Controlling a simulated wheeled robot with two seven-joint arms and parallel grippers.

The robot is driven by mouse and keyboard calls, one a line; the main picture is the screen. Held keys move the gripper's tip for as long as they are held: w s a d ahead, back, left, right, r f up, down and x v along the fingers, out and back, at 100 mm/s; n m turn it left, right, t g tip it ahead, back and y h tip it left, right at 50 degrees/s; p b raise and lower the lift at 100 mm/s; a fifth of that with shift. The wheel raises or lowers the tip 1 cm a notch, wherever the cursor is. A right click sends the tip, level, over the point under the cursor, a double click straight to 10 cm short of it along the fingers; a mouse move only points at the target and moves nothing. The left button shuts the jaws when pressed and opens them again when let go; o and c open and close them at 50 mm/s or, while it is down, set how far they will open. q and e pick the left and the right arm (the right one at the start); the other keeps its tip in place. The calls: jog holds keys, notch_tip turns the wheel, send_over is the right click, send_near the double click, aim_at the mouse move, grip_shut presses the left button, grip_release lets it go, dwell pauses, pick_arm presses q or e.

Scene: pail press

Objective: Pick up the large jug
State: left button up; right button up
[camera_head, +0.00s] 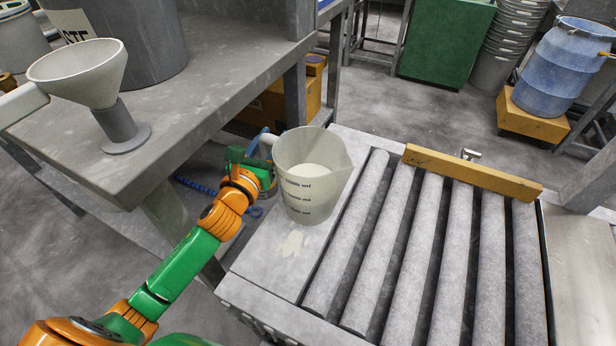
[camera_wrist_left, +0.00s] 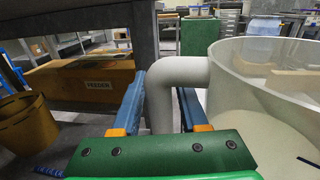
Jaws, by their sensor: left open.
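The large jug (camera_head: 312,190) is a pale translucent pitcher with dark measuring marks. It stands upright on the flat left strip of the roller conveyor, with pale contents inside. Its handle points left, toward my left gripper (camera_head: 264,148). In the left wrist view the jug (camera_wrist_left: 265,85) fills the right side. Its curved handle (camera_wrist_left: 168,95) lies between the two blue fingers of my left gripper (camera_wrist_left: 161,98). The fingers are open, one on each side of the handle, and I see a gap beside the left finger. My right gripper is not in view.
The roller conveyor (camera_head: 418,235) lies right of the jug, with a wooden bar (camera_head: 472,172) across its far end. A grey table (camera_head: 185,110) at left holds a funnel (camera_head: 82,75) on a stand. A brown box (camera_wrist_left: 82,82) sits below it.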

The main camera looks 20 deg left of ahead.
pick_arm(q)
grip_shut()
jog(key=shift+r, duration=0.1)
dwell(1.3)
